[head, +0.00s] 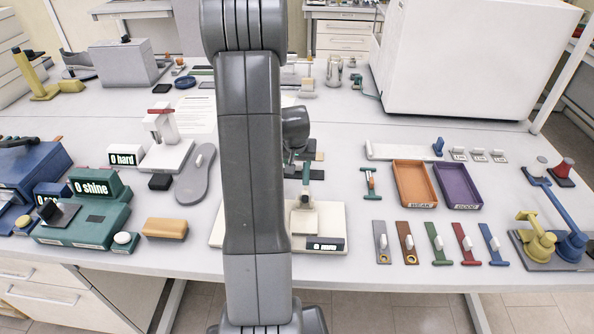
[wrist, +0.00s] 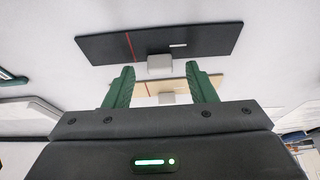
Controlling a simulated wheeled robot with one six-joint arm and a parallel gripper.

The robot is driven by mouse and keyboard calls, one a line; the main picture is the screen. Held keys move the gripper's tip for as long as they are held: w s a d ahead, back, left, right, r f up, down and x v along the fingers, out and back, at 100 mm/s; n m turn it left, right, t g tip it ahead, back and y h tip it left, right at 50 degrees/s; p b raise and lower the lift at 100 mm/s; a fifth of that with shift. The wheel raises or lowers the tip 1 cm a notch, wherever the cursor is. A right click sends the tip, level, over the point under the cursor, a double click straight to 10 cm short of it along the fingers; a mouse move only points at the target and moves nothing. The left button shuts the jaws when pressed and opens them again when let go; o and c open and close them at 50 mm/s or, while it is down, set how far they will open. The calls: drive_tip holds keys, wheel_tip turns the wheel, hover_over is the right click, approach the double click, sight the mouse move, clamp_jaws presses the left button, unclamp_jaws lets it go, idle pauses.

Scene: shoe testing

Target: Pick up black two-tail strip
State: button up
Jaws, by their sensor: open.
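A black flat strip (wrist: 205,42) lies across the upper part of the wrist view, with a thin red line and a short white mark on it. A grey block (wrist: 159,63) sits at its near edge. I cannot make out two tails. My gripper (wrist: 160,69) is open and empty, its green fingers to either side of the grey block in the picture; I cannot tell their height above it. A tan strip (wrist: 148,87) with its own pale block shows between the fingers. In the head view my arm hides much of this area, and a dark strip (head: 305,172) shows partly.
A white device with a display (head: 325,243) stands nearer on the bench. An orange tray (head: 415,205) and a purple tray (head: 479,204) lie to the right, with several coloured strips in front. A grey shoe sole (head: 195,182) lies to the left.

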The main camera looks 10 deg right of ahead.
drive_tip(key=shift+w+f, duration=0.2)
drive_tip(key=shift+f, duration=0.3)
drive_tip(key=shift+c, duration=0.4)
drive_tip(key=c, duration=1)
drive_tip(key=shift+r, duration=0.1)
wheel_tip(320, 180, up, 16)
drive_tip(key=p, duration=0.2)
drive_tip(key=shift+p, duration=0.3)
